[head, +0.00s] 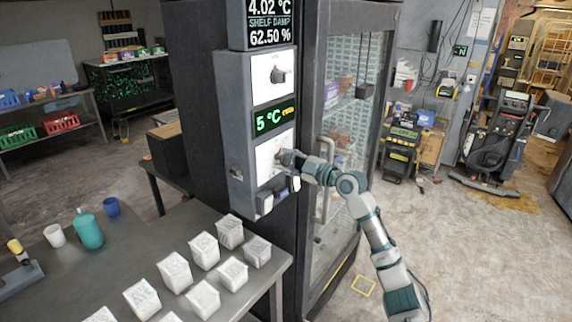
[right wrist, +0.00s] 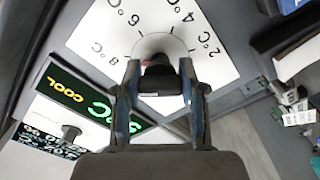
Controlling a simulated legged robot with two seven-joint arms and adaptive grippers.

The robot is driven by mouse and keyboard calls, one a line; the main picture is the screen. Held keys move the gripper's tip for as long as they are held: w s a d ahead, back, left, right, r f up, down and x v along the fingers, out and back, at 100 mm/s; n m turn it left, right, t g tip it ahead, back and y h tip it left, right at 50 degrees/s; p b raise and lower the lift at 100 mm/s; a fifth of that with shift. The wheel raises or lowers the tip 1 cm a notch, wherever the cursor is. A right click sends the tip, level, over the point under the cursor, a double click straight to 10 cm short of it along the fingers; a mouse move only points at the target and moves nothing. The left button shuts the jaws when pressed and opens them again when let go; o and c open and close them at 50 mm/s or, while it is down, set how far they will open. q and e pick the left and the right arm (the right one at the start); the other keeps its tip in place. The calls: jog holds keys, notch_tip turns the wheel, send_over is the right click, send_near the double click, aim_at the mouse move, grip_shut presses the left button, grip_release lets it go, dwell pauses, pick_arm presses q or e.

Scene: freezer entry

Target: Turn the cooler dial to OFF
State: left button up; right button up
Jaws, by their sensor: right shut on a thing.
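The cooler dial is the lower one on the grey control column; its white plate (head: 266,163) shows left of my gripper. In the right wrist view the plate (right wrist: 105,38) has temperature marks from 2 to 8 °C, and the dark dial knob (right wrist: 158,62) sits at its middle. No OFF mark is readable. My right gripper (head: 287,158) reaches the plate from the right. In the right wrist view its two fingers (right wrist: 160,78) are on either side of the knob, shut on it. The display (head: 274,117) above reads 5 °C. My left gripper is out of view.
A second knob (head: 278,75) is higher on the column. The glass cooler door (head: 335,160) with its handle stands right of the column.

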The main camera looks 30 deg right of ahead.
jog(key=n, duration=0.3)
jog(key=shift+f+n+b, duration=0.35)
jog(key=shift+n+b, duration=0.05)
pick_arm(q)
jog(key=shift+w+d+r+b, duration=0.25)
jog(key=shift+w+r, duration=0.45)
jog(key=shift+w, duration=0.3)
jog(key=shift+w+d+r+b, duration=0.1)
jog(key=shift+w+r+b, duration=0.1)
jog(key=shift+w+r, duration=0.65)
pick_arm(e)
jog(key=shift+f+n, duration=0.1)
jog(key=shift+n, duration=2)
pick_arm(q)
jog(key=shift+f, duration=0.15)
pick_arm(e)
jog(key=o, duration=1)
jog(key=shift+o, duration=0.8)
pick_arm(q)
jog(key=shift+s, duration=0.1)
pick_arm(e)
jog(key=shift+s+d+r, duration=0.1)
jog(key=shift+d+r, duration=0.05)
jog(key=shift+r, duration=0.05)
